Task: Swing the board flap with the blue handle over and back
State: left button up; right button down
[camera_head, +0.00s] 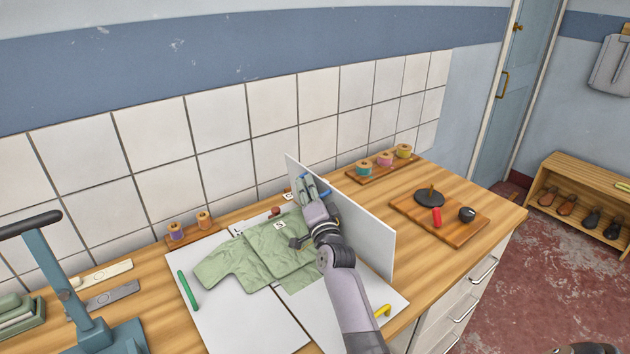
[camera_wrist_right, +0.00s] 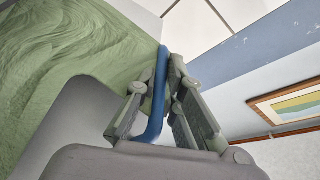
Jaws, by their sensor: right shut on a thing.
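The white board flap (camera_head: 368,235) stands upright on its edge, along the right part of the folding board (camera_head: 220,308). Its blue handle (camera_wrist_right: 158,95) is between the fingers of my right gripper (camera_head: 313,190), which is shut on it near the flap's far upper end. In the head view the gripper partly covers the handle. A green shirt (camera_head: 240,262) lies on the board to the left of the flap. My right arm hides part of the shirt and board. My left gripper is in neither view.
A green handle (camera_head: 188,290) and a yellow handle (camera_head: 383,311) sit on other board parts. Right of the flap, a wooden tray (camera_head: 462,229) holds small tools; bare counter lies between. Thread spools (camera_head: 385,159) stand by the tiled wall. A blue press (camera_head: 88,300) stands at left.

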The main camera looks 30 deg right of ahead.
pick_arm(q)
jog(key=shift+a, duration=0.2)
pick_arm(e)
jog(key=a+f, duration=0.2)
jog(key=a, duration=0.1)
jog(key=shift+s, duration=0.1)
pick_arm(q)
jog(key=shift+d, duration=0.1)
pick_arm(e)
jog(key=shift+a+f, duration=0.1)
jog(key=shift+f, duration=0.05)
jog(key=c, duration=2.1)
grip_release()
jog(key=shift+c, duration=0.2)
jog(key=shift+o, duration=0.9)
jog(key=shift+a, duration=0.15)
jog(key=v, duration=1.2)
jog(key=shift+r, duration=0.3)
